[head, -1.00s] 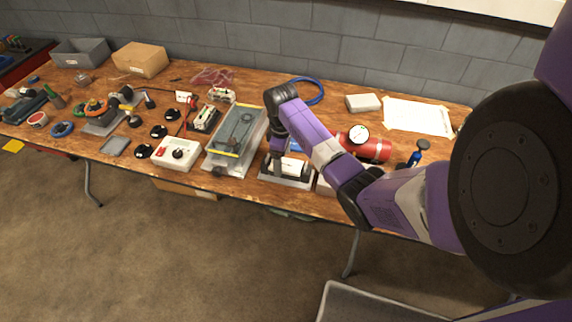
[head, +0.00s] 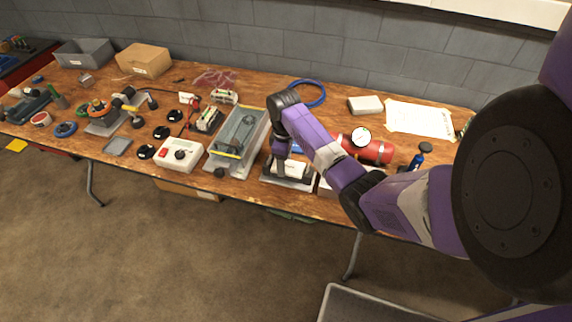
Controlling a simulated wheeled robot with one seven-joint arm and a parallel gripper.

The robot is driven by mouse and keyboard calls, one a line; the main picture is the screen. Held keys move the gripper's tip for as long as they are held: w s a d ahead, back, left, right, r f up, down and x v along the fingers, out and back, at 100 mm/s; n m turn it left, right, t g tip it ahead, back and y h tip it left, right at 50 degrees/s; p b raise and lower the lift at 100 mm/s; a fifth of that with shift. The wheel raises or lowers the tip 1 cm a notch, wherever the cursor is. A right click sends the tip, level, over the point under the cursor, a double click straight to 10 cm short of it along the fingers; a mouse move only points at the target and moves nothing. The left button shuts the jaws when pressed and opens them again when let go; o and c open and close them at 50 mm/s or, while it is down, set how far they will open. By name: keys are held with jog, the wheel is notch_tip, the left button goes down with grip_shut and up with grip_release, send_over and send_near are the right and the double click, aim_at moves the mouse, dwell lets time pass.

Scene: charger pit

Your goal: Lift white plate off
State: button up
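The white plate (head: 294,169) shows as a small white piece at the front edge of the table, on a grey base (head: 291,184). My gripper (head: 281,175) points down at the left part of the white plate and hides some of it. The fingertips are too small and dark to tell whether they are open or shut, or whether they touch the plate. Whether the plate rests on the base or is raised from it cannot be told.
A red cylinder with a gauge (head: 372,149) lies to the right, partly behind my arm. A white control box (head: 178,155) is farther left. A blue cable coil (head: 307,94) lies behind.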

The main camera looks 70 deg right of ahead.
notch_tip(320, 180, up, 20)
jog(key=p, duration=0.5)
jog(key=shift+f, duration=0.1)
dwell(0.5)
